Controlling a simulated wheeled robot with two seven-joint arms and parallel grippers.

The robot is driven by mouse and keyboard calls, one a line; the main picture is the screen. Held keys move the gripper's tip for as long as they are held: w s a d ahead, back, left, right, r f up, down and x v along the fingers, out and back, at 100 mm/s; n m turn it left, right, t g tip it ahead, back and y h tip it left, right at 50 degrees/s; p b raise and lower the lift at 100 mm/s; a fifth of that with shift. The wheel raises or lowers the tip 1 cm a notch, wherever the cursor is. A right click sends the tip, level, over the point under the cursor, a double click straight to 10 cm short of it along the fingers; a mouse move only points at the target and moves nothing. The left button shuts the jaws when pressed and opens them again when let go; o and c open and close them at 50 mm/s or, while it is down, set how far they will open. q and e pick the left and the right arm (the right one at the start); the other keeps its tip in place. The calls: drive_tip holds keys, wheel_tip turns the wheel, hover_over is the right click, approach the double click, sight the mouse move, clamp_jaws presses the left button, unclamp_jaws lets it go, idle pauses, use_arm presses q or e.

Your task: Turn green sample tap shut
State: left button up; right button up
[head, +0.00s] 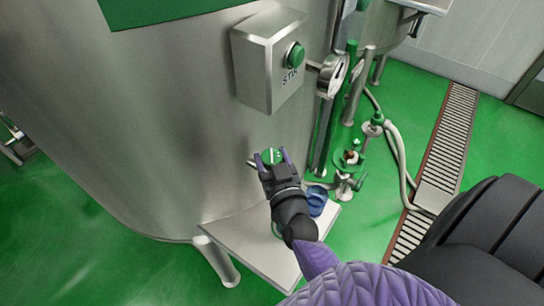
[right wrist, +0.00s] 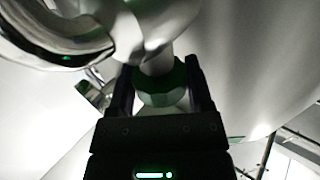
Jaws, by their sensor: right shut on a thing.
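The green sample tap (head: 271,156) is a small round green knob on the side of the big steel tank. My right gripper (head: 271,161) reaches it from below in the head view, with one purple-tipped finger on each side of the knob. In the right wrist view the green knob (right wrist: 163,88) sits between the two dark fingers of the right gripper (right wrist: 160,85), which are shut on it. A steel stem rises from the knob there, beside a shiny curved pipe. My left gripper is not in view.
A steel shelf (head: 240,240) juts from the tank below the tap, with a blue cup-like item (head: 316,200) on it. A steel box with a green button (head: 295,55) and a gauge (head: 333,75) are above. Pipes and valves (head: 349,160) stand close right.

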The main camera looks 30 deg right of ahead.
drive_tip(key=o, duration=1.3)
drive_tip(key=shift+s, duration=0.1)
drive_tip(key=v, duration=0.9)
drive_tip(key=shift+s+a, duration=0.1)
drive_tip(key=shift+s, duration=0.3)
